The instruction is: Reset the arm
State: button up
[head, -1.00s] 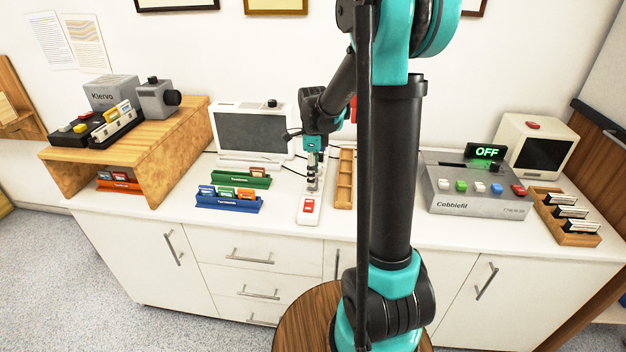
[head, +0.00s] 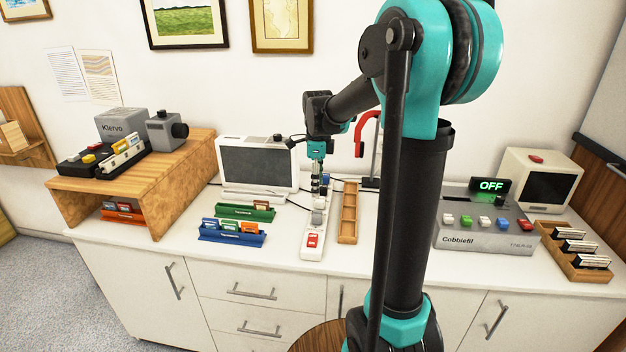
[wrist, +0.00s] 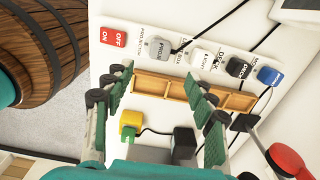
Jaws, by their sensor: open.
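My gripper (head: 318,190) points down over the white power strip (head: 314,252) on the counter. In the wrist view my gripper (wrist: 157,76) shows its two green-padded fingers spread apart with nothing between them. The power strip (wrist: 135,45) lies beyond the fingertips there, with a red on/off switch (wrist: 113,38). A grey plug (wrist: 160,48), a white plug, a black plug (wrist: 237,67) and a blue plug (wrist: 270,76) sit along it. I cannot tell whether my fingers touch any plug in the head view.
A wooden tray (head: 348,212) lies right of the strip, near a red-topped stand (head: 366,130). Green (head: 245,212) and blue (head: 232,236) card racks stand left. A monitor (head: 258,163) is behind. The grey Cobblefil box (head: 480,236), its display reading OFF, stands right.

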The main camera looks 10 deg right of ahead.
jog(key=s+d+f+n+t, duration=0.2)
jog(key=s+f+n, duration=0.4)
jog(key=s+n, duration=0.4)
jog(key=s+d+f+n+t, duration=0.2)
jog(key=s+f+n, duration=0.4)
jog(key=s+n, duration=0.5)
jog(key=shift+s+f+n, duration=0.3)
jog(key=shift+s, duration=0.2)
